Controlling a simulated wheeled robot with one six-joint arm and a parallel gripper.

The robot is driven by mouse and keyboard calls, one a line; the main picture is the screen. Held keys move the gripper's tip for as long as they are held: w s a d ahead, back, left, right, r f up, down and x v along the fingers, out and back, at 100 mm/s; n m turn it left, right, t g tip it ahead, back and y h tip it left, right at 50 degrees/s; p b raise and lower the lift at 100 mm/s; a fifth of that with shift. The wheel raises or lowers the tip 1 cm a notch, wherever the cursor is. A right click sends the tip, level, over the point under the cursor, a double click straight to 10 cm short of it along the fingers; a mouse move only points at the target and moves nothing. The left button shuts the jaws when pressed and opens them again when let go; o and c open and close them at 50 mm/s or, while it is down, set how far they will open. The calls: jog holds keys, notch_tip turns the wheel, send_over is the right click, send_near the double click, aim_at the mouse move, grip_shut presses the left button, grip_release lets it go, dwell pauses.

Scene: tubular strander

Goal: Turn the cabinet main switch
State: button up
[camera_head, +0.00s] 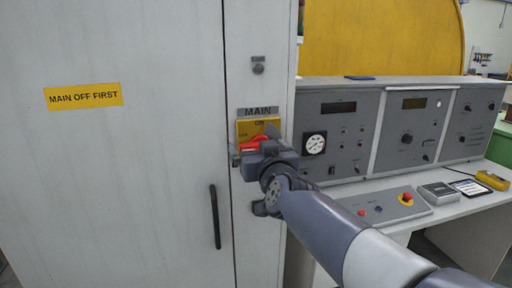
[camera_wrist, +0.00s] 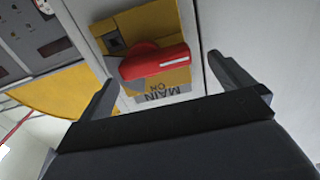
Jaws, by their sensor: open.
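The main switch has a red handle (camera_head: 259,141) on a yellow plate (camera_head: 243,128), under a MAIN label (camera_head: 258,112) on the grey cabinet's narrow right panel. The handle lies roughly level, across the plate, with ON printed above it. My gripper (camera_head: 250,153) is in front of the switch and hides its lower part in the head view. In the wrist view, turned upside down, the red handle (camera_wrist: 155,61) and yellow plate (camera_wrist: 160,20) show beyond my open gripper (camera_wrist: 163,72). One finger is to each side of the handle. No contact is visible.
The cabinet door has a black handle (camera_head: 215,216) and a MAIN OFF FIRST sign (camera_head: 83,96). A small keyed lock (camera_head: 258,68) is above the switch. To the right stands a control desk (camera_head: 440,218) with grey instrument panels (camera_head: 345,110), close to my arm.

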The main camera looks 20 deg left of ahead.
jog(key=shift+w+a, duration=0.25)
jog(key=shift+w, duration=0.55)
jog(key=shift+c, duration=0.2)
jog(key=c, duration=1)
jog(key=shift+o, duration=0.2)
